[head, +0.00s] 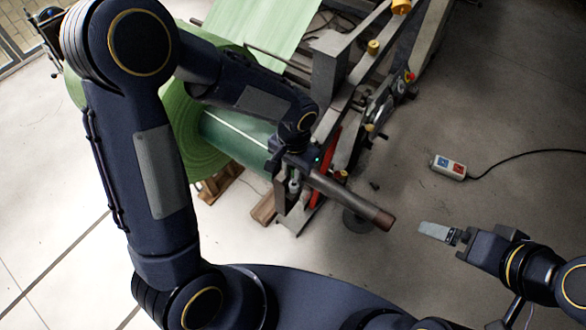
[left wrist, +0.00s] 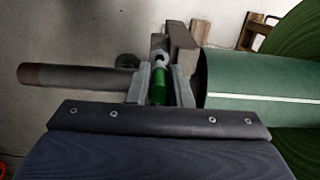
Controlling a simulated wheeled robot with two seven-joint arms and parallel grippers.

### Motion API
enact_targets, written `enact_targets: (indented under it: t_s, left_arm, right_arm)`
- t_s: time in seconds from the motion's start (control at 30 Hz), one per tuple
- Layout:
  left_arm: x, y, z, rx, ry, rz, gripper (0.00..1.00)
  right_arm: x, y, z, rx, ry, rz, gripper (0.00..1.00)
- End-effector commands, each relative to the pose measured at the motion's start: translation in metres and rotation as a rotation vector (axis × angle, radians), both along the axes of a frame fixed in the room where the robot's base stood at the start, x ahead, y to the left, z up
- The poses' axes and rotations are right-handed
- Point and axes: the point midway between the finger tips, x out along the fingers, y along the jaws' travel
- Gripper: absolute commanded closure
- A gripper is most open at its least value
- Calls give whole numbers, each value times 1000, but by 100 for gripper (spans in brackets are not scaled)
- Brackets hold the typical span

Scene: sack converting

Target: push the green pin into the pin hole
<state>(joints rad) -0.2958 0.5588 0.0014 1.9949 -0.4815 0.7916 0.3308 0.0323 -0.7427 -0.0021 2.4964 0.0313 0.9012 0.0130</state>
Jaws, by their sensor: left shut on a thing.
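My left gripper (head: 292,188) reaches down beside the end of the green roll, over the shaft and its metal support. In the left wrist view its two grey fingers are shut on the green pin (left wrist: 158,88), one on each side. A pale round collar (left wrist: 161,57) on a grey metal block shows just past the pin's far end. The pin hole itself is not clearly visible, and I cannot tell whether the pin touches it. The pin is hidden in the head view. My right gripper (head: 438,233) is away at the lower right, with its finger gap not visible.
A grey shaft with a brown end (head: 375,215) sticks out toward my right gripper; it also shows in the left wrist view (left wrist: 80,77). The green roll (head: 235,137) lies left of the support. A socket box (head: 449,167) with a cable lies on the open floor.

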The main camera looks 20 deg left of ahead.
Motion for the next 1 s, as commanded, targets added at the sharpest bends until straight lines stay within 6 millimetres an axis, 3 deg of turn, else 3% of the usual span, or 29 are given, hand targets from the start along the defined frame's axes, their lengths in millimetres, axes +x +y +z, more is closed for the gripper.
enact_targets:
  t_s: [1.0]
  left_arm:
    - [0, 0, -10, 0, 0, 0, 100]
  right_arm:
    - [0, 0, -9, 0, 0, 0, 0]
